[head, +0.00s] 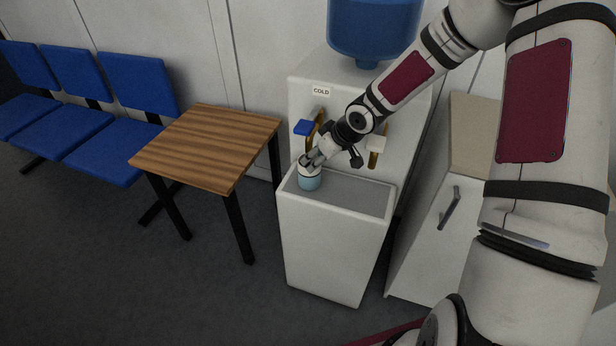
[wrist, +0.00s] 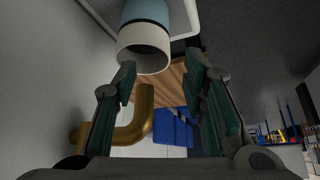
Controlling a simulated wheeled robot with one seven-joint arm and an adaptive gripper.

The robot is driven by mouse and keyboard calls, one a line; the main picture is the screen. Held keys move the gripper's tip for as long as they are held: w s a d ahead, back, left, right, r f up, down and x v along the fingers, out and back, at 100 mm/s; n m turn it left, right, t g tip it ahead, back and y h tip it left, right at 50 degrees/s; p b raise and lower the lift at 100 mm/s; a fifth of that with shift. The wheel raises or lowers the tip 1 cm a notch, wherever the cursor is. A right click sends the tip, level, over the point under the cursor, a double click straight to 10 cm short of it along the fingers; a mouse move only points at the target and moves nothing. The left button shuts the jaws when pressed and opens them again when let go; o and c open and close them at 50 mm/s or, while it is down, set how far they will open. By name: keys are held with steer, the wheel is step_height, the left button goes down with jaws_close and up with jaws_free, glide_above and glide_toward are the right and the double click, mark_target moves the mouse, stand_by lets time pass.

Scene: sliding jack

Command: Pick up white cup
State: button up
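The cup (head: 310,181), with a white upper rim and a light blue body, is at the back left corner of the white basin (head: 287,222) of the water dispenser. What it rests on is not clear. In the wrist view the cup (wrist: 144,42) is at the top, with its white open mouth toward me. My gripper (head: 313,160) is just above the cup in the head view. In the wrist view my gripper (wrist: 163,66) has its fingers wide apart with nothing held. The left fingertip is close to the cup's rim; whether they touch cannot be told.
The dispenser has a blue cold tap (head: 304,127) and a white tap (head: 376,143) beside my gripper. A brass tap pipe (wrist: 137,120) is close to the left finger. A wooden table (head: 205,145) stands left, a cabinet (head: 434,215) right, blue chairs (head: 85,133) far left.

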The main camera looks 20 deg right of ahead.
steer(key=b, duration=0.2)
glide_above(306, 188)
steer(key=w, duration=0.1)
steer(key=shift+d+f, duration=0.15)
steer(key=shift+f, duration=3.25)
jaws_close()
